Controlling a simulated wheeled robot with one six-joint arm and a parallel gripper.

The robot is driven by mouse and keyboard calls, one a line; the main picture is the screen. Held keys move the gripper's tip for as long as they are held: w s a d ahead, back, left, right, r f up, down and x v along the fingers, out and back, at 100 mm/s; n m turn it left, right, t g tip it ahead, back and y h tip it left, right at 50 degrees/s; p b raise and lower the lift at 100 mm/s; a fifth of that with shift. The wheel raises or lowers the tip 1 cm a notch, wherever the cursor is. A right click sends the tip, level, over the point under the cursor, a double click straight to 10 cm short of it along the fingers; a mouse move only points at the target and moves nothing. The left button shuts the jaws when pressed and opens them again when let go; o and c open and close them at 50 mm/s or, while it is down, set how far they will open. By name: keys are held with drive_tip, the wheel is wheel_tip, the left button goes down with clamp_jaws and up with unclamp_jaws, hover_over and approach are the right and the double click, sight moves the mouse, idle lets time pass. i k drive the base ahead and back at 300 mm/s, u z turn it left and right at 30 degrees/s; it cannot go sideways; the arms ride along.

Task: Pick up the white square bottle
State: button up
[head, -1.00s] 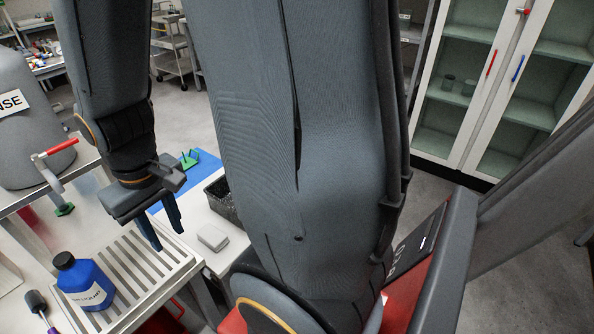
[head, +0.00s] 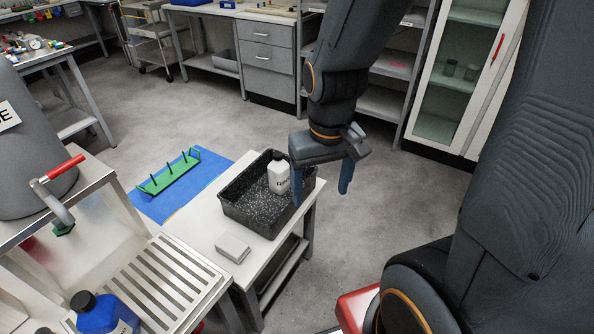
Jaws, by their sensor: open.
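The white square bottle (head: 279,177) stands upright in a black speckled bin (head: 240,222) on a small white table. Its front carries a label with dark lettering. My gripper (head: 321,192) is open, with its two blue fingers pointing down. In the picture it hangs at the right end of the bin, just right of the bottle. The fingers appear apart from the bottle, and nothing is between them. The gripper's height above the bin cannot be told exactly.
A green rack with pegs (head: 169,174) stands on a blue mat (head: 147,203) left of the bin. A small grey box (head: 232,248) lies in front of the bin. A blue bottle (head: 100,314) stands by a slatted metal tray (head: 148,287). Open floor lies behind the table.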

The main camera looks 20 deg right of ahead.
sight(278, 170)
drive_tip(key=z, duration=2.5)
drive_tip(key=i, duration=1.45)
drive_tip(key=u, duration=2.8)
drive_tip(key=i, duration=0.5)
